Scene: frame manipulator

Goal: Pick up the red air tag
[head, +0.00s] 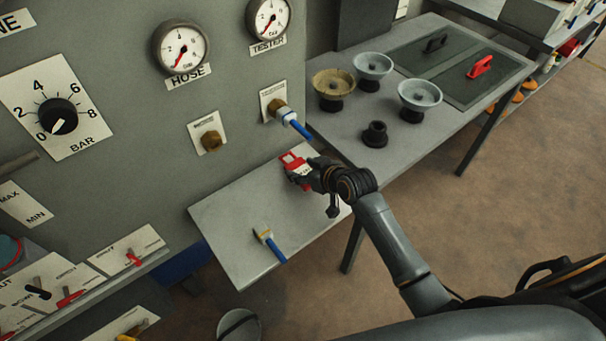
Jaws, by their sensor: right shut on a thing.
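The red air tag (291,160), red with a white patch, is just above or on the small grey shelf (225,215) in front of the panel; I cannot tell whether it touches the shelf. My right gripper (305,178) reaches it from the lower right and is shut on it. The dark fingers cover part of the tag's right and lower side. My left gripper is not in view.
A blue hose end with a brass fitting (270,246) lies at the shelf's front. Another blue hose (298,127) is attached to the panel just above the tag. Several bowl-shaped cups, including a tan one (333,84), stand on the table behind.

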